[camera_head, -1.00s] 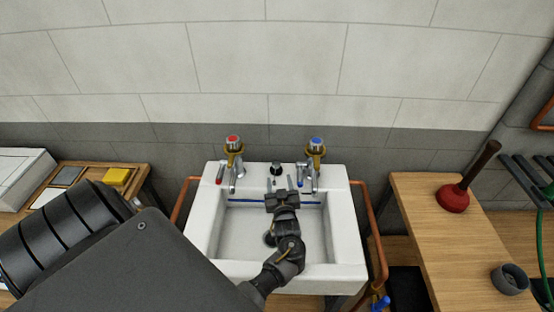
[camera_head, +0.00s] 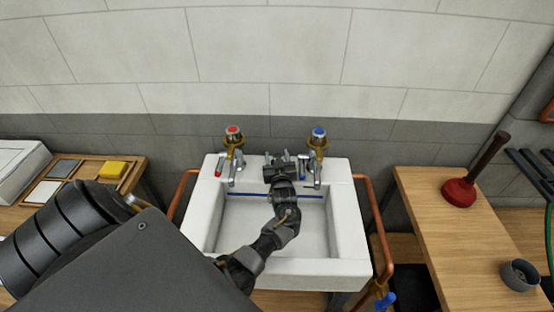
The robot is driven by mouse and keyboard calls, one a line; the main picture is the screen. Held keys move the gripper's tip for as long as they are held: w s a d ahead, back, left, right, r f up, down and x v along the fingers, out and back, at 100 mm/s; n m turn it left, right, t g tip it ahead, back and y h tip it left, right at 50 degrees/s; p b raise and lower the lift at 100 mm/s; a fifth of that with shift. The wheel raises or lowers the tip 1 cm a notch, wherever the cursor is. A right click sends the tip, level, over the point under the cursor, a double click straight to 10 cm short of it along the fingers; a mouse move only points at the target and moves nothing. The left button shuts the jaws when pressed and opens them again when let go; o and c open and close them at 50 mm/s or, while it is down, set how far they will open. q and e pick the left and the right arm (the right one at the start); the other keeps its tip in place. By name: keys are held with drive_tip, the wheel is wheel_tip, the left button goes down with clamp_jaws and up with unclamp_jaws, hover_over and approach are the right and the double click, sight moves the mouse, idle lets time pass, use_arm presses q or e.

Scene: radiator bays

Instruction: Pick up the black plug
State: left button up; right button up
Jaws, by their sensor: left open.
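The white sink (camera_head: 350,225) stands against the wall, with a red-topped tap (camera_head: 234,140) on its left and a blue-topped tap (camera_head: 318,142) on its right. My left gripper (camera_head: 280,157) is open over the sink's back ledge, between the two taps. It covers the spot where the black plug stood, so I cannot make out the plug now, nor whether it is between the fingers. My left arm crosses the basin and hides part of its floor. My right gripper is out of view.
The taps stand close on both sides of my left gripper. A copper pipe (camera_head: 374,225) runs down the sink's right side. A plunger (camera_head: 462,191) and a grey cup (camera_head: 519,274) stand on the right bench. A yellow block (camera_head: 113,168) lies on the left bench.

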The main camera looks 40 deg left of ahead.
sight(277, 156)
use_arm(q)
drive_tip(key=shift+d+r, duration=0.1)
drive_tip(key=shift+r, duration=0.05)
drive_tip(key=shift+c, duration=1.4)
drive_tip(key=c, duration=0.8)
drive_tip(key=shift+o, duration=0.2)
wheel_tip(277, 156, up, 18)
drive_tip(key=b, duration=0.1)
